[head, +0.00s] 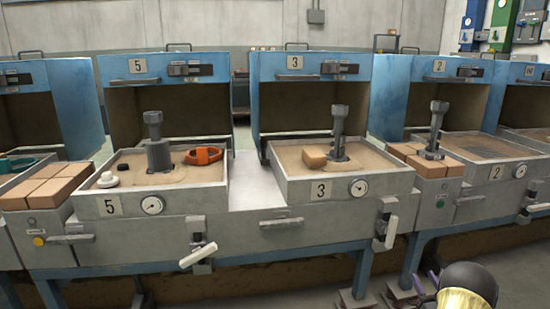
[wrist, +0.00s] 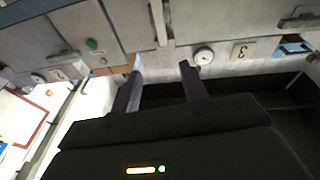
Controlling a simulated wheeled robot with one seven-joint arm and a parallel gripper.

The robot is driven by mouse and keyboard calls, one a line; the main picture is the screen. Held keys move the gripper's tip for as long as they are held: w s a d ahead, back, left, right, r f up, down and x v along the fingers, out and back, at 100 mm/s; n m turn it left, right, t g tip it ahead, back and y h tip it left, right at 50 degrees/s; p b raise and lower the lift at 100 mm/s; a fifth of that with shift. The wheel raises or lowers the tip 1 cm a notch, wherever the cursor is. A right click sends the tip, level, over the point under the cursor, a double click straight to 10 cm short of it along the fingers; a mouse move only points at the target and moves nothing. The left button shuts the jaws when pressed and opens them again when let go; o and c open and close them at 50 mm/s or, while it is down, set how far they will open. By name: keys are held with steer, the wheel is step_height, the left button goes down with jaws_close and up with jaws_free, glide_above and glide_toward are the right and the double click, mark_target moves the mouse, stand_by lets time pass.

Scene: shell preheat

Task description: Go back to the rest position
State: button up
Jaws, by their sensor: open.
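My gripper (wrist: 161,68) is in the wrist view, its two dark fingers apart with nothing between them. The fronts of the stations, with a gauge and the number 3 plate, show beyond the fingertips, apart from them. In the head view, a dark rounded part of my arm (head: 468,283) shows at the bottom right edge, in front of the station row. Slim purplish finger parts (head: 428,283) show just left of it. The rest of my arm is out of the picture.
Station 5 (head: 217,191) holds sand, a grey post, an orange ring and small black and white pieces. Station 3 (head: 392,183) holds sand, a grey post and a tan block. Tan blocks (head: 44,186) sit at far left. Lever handles (head: 198,255) stick out in front.

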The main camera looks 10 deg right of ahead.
steer(key=w+a+r+g+h+p, duration=0.1)
steer(key=w+a+r+g+p, duration=0.2)
steer(key=w+a+r, duration=0.4)
steer(key=w+a+r+m+g+p, duration=0.15)
steer(key=a+r+g, duration=0.35)
steer(key=a, duration=0.7)
steer(key=s+a+r+n+g+y+p, duration=0.1)
steer(key=s+a+r+g+p, duration=0.15)
steer(key=s+a, duration=0.65)
steer(key=s+a+r+n+g+y+p, duration=0.15)
steer(key=s+a+g, duration=0.25)
steer(key=s+a, duration=0.45)
steer(key=s+a+r+g+y+p, duration=0.1)
steer(key=s+a+r+g+p, duration=0.15)
steer(key=s+a, duration=0.6)
step_height(320, 180, up, 37)
steer(key=w+p, duration=0.1)
steer(key=p, duration=3.6)
steer(key=shift+r+g+p, duration=0.15)
steer(key=shift+g+p, duration=0.15)
steer(key=shift+w+d, duration=0.1)
steer(key=shift+w, duration=0.05)
